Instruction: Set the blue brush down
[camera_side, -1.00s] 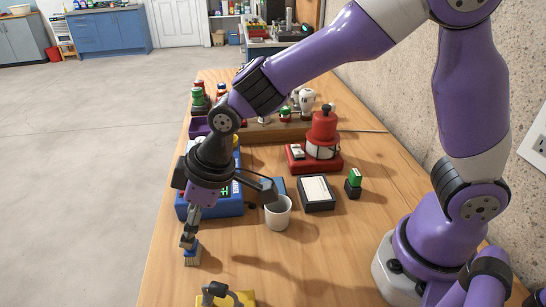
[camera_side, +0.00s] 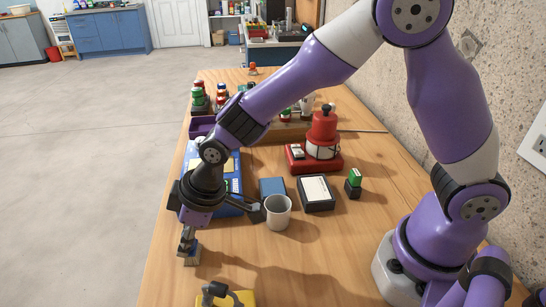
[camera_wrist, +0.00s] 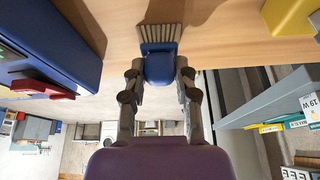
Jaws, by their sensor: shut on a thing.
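The blue brush (camera_wrist: 160,69), with a blue body and pale tan bristles, is held between the two fingers of my gripper (camera_wrist: 159,84) in the wrist view. Its bristles point away from my gripper toward the wooden table (camera_side: 330,260). In the side view my gripper (camera_side: 187,240) points down near the table's left edge, with the brush (camera_side: 189,257) low at its tips. The bristles are at or very close to the tabletop; I cannot tell whether they touch. Part of the brush body is hidden by the fingers.
A white mug (camera_side: 278,214) stands right of my gripper. A blue case (camera_side: 229,195) lies behind it, and a yellow object (camera_side: 238,298) is in front. A black-framed box (camera_side: 317,193) and a red device (camera_side: 322,145) stand farther right. Bare wood lies between the brush and the mug.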

